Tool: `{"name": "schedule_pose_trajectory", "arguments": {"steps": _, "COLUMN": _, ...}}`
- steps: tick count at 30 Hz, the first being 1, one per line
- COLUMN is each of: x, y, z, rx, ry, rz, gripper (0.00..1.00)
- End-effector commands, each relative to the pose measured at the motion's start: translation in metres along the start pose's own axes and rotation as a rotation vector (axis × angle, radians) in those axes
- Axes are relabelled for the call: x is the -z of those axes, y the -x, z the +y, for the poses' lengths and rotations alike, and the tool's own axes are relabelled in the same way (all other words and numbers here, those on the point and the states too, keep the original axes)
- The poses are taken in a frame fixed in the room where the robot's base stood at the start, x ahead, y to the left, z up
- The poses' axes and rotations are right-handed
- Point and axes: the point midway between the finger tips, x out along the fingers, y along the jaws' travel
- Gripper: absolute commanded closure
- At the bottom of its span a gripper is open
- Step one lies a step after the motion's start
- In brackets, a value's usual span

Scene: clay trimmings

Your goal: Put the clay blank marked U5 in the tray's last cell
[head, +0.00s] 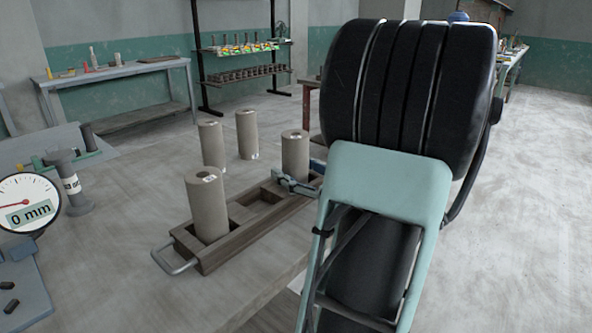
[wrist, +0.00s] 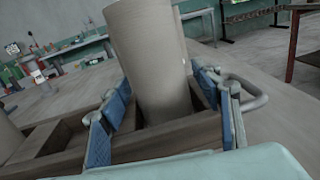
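The wooden tray (head: 225,247) lies on the table. One grey clay blank (head: 207,207) stands in its near end cell. Another blank (head: 295,153) stands upright at the far end; in the wrist view this blank (wrist: 152,60) stands in the end cell by the tray's handle. The cells between look empty. My gripper (head: 304,176) is open, its blue fingers on either side of the far blank with gaps showing in the wrist view (wrist: 163,84). No U5 mark is legible; the small labels are too blurred to read.
Two more blanks (head: 212,144) (head: 247,134) stand on the table behind the tray. A dial gauge reading 0 mm (head: 27,203) and a dark grey post (head: 70,183) are at the left. The table between them and the tray is clear.

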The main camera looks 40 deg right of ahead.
Motion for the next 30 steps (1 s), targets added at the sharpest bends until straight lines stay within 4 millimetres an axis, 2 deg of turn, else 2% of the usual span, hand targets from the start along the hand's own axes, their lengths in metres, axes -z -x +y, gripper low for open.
{"name": "schedule_pose_trajectory", "arguments": {"steps": 10, "x": -0.006, "y": 0.0, "z": 0.0, "rx": 0.0, "ry": 0.001, "rz": 0.0, "gripper": 0.41}}
{"name": "schedule_pose_trajectory", "arguments": {"steps": 14, "x": -0.005, "y": 0.02, "z": -0.002, "rx": 0.005, "ry": -0.001, "rz": 0.001, "gripper": 0.41}}
{"name": "schedule_pose_trajectory", "arguments": {"steps": 24, "x": -0.005, "y": 0.093, "z": -0.001, "rx": 0.006, "ry": -0.002, "rz": 0.0, "gripper": 0.41}}
{"name": "schedule_pose_trajectory", "arguments": {"steps": 30, "x": -0.004, "y": 0.116, "z": -0.001, "rx": 0.002, "ry": 0.0, "rz": 0.001, "gripper": 0.41}}
